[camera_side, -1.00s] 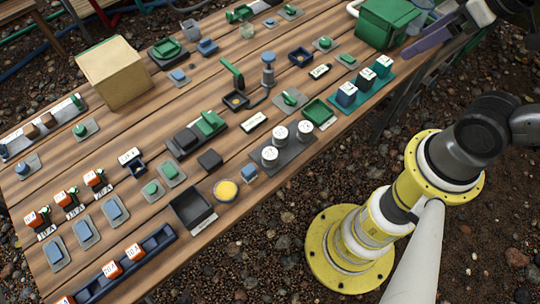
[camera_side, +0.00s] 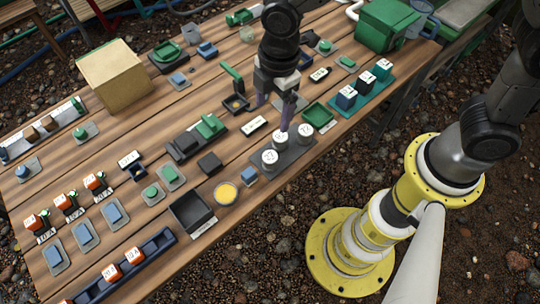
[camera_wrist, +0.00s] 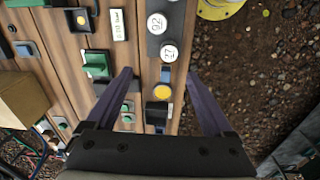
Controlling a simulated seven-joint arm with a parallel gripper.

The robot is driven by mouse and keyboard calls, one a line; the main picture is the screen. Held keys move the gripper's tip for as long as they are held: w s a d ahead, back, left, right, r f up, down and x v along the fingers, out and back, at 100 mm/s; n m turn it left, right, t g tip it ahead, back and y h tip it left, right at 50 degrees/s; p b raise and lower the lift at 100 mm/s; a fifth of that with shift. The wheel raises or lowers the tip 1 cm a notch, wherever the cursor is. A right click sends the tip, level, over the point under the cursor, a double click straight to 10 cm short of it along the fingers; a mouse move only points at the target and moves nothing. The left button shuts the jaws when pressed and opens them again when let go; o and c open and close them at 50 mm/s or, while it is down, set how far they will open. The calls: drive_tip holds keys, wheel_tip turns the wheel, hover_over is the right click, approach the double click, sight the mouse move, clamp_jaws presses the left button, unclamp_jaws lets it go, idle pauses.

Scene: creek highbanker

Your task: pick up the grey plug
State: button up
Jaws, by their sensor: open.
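I cannot tell for certain which piece is the grey plug. A small dark grey block (camera_side: 210,162) lies loose on the planks. White-topped, numbered cylinders (camera_side: 270,157) stand upright in a grey rack (camera_side: 293,154); two of them show in the wrist view (camera_wrist: 169,53). My gripper (camera_side: 273,115) hangs over the table behind this rack, with its purple fingers apart. In the wrist view my gripper (camera_wrist: 159,74) is open and nothing is held between its fingers. My arm hides the part of the table behind it.
A yellow-filled dish (camera_side: 226,192), a blue block (camera_side: 249,174) and an open black tray (camera_side: 192,210) sit near the front edge. A green block (camera_side: 210,126) stands on a dark rail. A teal rack (camera_side: 362,96) is to the right. A cardboard box (camera_side: 118,75) stands at the back left.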

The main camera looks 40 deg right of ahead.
wheel_tip(320, 180, down, 3)
drive_tip(key=s+a, duration=0.2)
hover_over(270, 156)
drive_tip(key=shift+n+g, duration=0.3)
drive_tip(key=shift+n, duration=0.1)
drive_tip(key=f, duration=0.5)
drive_tip(key=s+f, duration=0.1)
drive_tip(key=f, duration=0.2)
drive_tip(key=shift+d, duration=0.1)
drive_tip(key=shift+w+f, duration=0.25)
drive_tip(key=shift+f, duration=1.05)
drive_tip(key=shift+w+f, duration=0.2)
drive_tip(key=shift+f, duration=1.1)
clamp_jaws()
